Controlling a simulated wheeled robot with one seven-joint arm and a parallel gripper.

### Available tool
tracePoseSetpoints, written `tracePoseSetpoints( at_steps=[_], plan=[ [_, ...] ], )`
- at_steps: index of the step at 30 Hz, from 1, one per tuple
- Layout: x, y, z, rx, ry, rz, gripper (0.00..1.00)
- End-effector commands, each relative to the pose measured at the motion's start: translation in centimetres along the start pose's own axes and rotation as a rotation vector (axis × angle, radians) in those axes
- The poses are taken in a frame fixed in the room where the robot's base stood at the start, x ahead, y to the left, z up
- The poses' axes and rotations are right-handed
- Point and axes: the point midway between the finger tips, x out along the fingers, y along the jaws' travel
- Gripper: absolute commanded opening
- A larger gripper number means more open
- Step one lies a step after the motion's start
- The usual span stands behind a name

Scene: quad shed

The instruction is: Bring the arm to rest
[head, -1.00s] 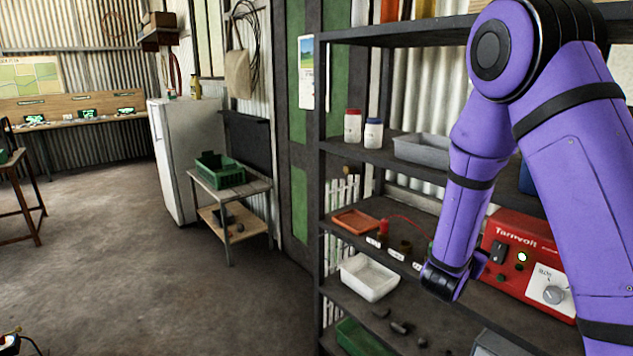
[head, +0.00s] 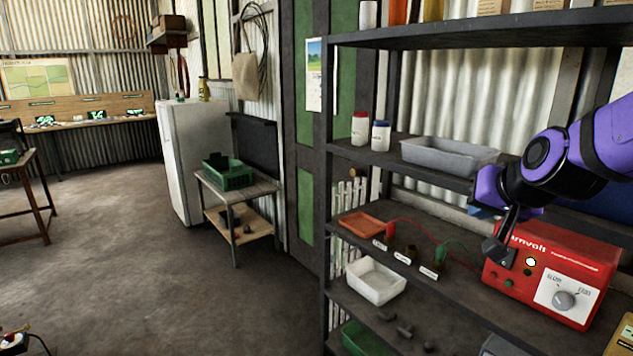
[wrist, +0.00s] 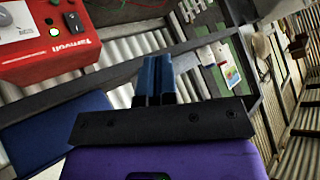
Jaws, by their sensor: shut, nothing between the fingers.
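My purple arm (head: 590,150) reaches in from the right of the head view, in front of the shelf unit. In the wrist view the two blue fingers of my gripper (wrist: 157,75) are together, shut with nothing between them. In the head view a blue part of my gripper (head: 485,208) shows just above the red Tarnvolt charger (head: 560,265), and dark parts of the arm overlap the charger's left side. The charger also shows at the upper left of the wrist view (wrist: 45,45).
The dark shelf unit (head: 480,32) holds a grey bin (head: 450,157), a white tray (head: 376,282), an orange tray (head: 362,224) and two jars. A small table (head: 238,186) with a green crate (head: 228,174) and a white fridge (head: 197,155) stand left. The floor (head: 150,275) in between is clear.

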Motion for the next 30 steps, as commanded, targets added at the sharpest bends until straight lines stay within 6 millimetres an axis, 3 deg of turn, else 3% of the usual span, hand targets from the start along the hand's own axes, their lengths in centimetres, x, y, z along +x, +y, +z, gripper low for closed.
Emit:
tracePoseSetpoints(
  at_steps=[1,9,15,21,30],
  plan=[
    [-1.8,-0.1,0.4,-0.027,-0.022,-0.008,0.0],
    [-9.9,1.1,4.8,-0.191,-0.195,0.015,0.0],
    [-15.0,2.9,8.0,-0.284,-0.299,0.082,0.0],
    [-17.4,4.1,9.8,-0.322,-0.355,0.129,0.0],
    [-17.6,4.2,9.9,-0.326,-0.36,0.135,0.0]
  ],
)
